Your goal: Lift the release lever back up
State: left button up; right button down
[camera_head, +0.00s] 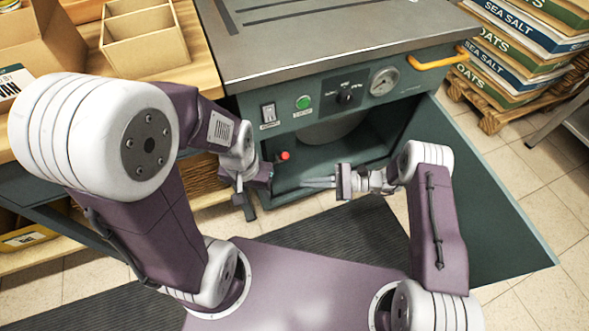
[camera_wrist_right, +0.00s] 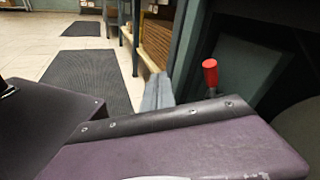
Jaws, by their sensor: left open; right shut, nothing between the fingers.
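The release lever's red knob (camera_head: 284,156) shows at the left side of the machine's open lower compartment. In the right wrist view the red knob (camera_wrist_right: 210,73) stands on a short stem, to the right of the fingertips; the rest of the lever is hidden. My right gripper (camera_head: 305,182) is shut and empty, its fingers pointing left just in front of the compartment, below and right of the knob and apart from it. Its grey fingers also show in the right wrist view (camera_wrist_right: 158,93). My left gripper (camera_head: 250,198) is open, pointing down left of the knob.
The machine (camera_head: 325,55) has a metal top, a gauge (camera_head: 384,81) and a green button (camera_head: 303,102). Its open door (camera_head: 480,190) extends to the right of my right arm. A wooden bench with boxes (camera_head: 145,45) stands left. Stacked sacks (camera_head: 520,50) stand at the back right.

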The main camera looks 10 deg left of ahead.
notch_tip(320, 180, down, 7)
jog(key=w+m+t+y+b, duration=0.2)
jog(key=w+m+t+y, duration=0.15)
jog(key=t, duration=0.25)
jog(key=m+t+y+b, duration=0.2)
jog(key=m+t+b, duration=0.3)
jog(key=t+b, duration=0.2)
send_near(283, 158)
jog(key=w+a, duration=0.3)
pick_arm(q)
notch_tip(283, 158, down, 10)
jog(key=shift+f, duration=0.2)
pick_arm(e)
jog(key=shift+n+x, duration=0.25)
jog(key=shift+x, duration=0.75)
pick_arm(q)
jog(key=shift+s, duration=0.1)
pick_arm(e)
jog(key=shift+w+d, duration=0.1)
jog(key=shift+w, duration=0.2)
